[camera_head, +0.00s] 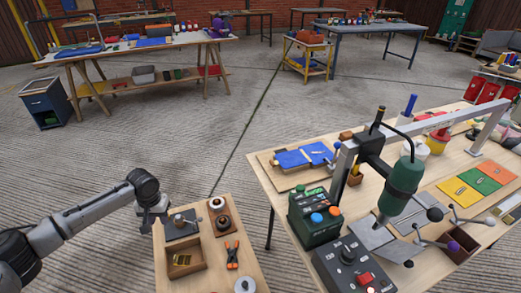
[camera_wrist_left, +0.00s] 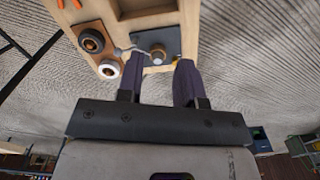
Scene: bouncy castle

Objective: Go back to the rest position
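My left arm comes in from the left in the head view. Its gripper (camera_head: 153,212) is at the far left corner of a small wooden table (camera_head: 218,262), next to a dark plate with a knob (camera_head: 182,224). In the left wrist view the two dark fingers of the left gripper (camera_wrist_left: 160,66) are apart, with nothing held between them. The knobbed plate (camera_wrist_left: 155,42) shows beyond the fingertips. My right gripper is not in either view.
The small table also bears a wooden tray (camera_head: 186,262), orange pliers (camera_head: 232,254) and round parts (camera_head: 220,217). A bench (camera_head: 268,175) with a green machine (camera_head: 403,180) and control boxes stands at right. Open floor (camera_head: 150,140) lies beyond.

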